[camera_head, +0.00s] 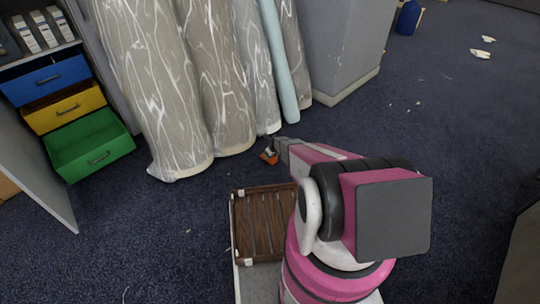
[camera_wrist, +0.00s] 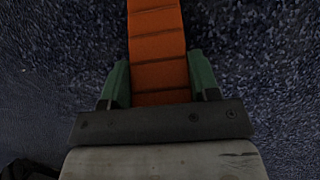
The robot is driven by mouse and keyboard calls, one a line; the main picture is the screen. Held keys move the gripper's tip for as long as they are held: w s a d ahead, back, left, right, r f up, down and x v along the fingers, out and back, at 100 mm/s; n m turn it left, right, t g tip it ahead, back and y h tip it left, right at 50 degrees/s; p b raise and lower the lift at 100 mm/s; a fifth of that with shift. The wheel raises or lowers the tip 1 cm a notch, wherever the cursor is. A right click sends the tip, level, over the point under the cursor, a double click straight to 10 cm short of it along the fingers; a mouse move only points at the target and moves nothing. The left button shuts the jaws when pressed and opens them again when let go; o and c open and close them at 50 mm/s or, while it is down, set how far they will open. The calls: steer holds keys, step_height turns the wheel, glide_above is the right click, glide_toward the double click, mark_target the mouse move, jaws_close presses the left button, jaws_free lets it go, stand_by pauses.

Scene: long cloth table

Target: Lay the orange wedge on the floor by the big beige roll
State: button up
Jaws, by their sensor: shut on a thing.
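The orange wedge (camera_wrist: 158,55) is ribbed and sits between the green fingers of my gripper (camera_wrist: 160,85) in the wrist view. My gripper is shut on it. In the head view, the wedge (camera_head: 269,156) shows small at the tip of my gripper (camera_head: 275,148), just in front of the wrapped rolls. The big beige roll (camera_head: 160,90) stands upright at the left of the row, wrapped in shiny plastic. The wedge is to the right of its foot, nearer the neighbouring rolls. I cannot tell whether the wedge touches the dark blue carpet (camera_head: 150,240).
Other wrapped rolls (camera_head: 222,80) and a thin pale blue roll (camera_head: 280,60) lean beside the beige one. A brown slatted crate (camera_head: 233,225) is below my gripper in the picture. Open blue, yellow and green drawers (camera_head: 95,145) stand at left. Carpet at right is mostly clear.

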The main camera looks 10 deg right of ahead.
steer(key=shift+f, duration=0.1)
steer(key=o, duration=1.1)
steer(key=v, duration=1.2)
steer(key=shift+a, duration=0.1)
steer(key=s+a+r+n+g+h, duration=0.1)
steer(key=s+r+n+g, duration=0.1)
steer(key=s+r+n, duration=1.2)
steer(key=s+a+r+n+g+h, duration=0.1)
steer(key=s+r+n, duration=1.3)
steer(key=r, duration=1.2)
steer(key=s, duration=0.5)
steer(key=shift+s+a+n+g+h, duration=0.2)
steer(key=shift+a+n+g+h, duration=0.1)
steer(key=shift+n+g+h, duration=0.1)
